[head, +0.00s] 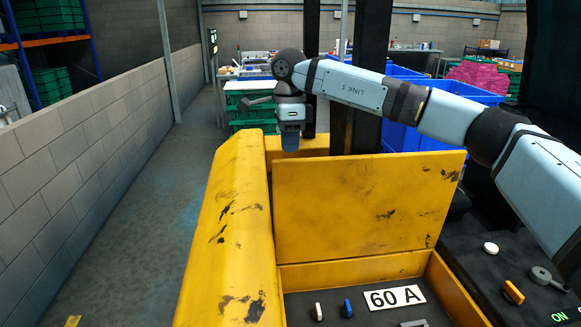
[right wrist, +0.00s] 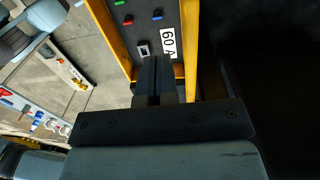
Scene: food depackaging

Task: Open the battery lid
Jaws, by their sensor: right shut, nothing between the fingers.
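The yellow battery lid (head: 365,205) stands raised, nearly upright, at the back of the yellow battery compartment in the head view. The compartment is open and shows a dark panel with a white "60 A" label (head: 394,298), a white switch (head: 318,311) and a blue switch (head: 348,307). My right gripper (head: 290,146) points down beyond the lid's top left corner, its fingers together and empty. In the right wrist view the closed fingers (right wrist: 160,65) show in front of the panel and its label (right wrist: 168,40). My left gripper is not in view.
The yellow side cover (head: 225,235) runs along the left of the compartment. A dark console (head: 510,270) with knobs is at the right. Blue bins (head: 400,135) and green crates (head: 250,105) stand behind.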

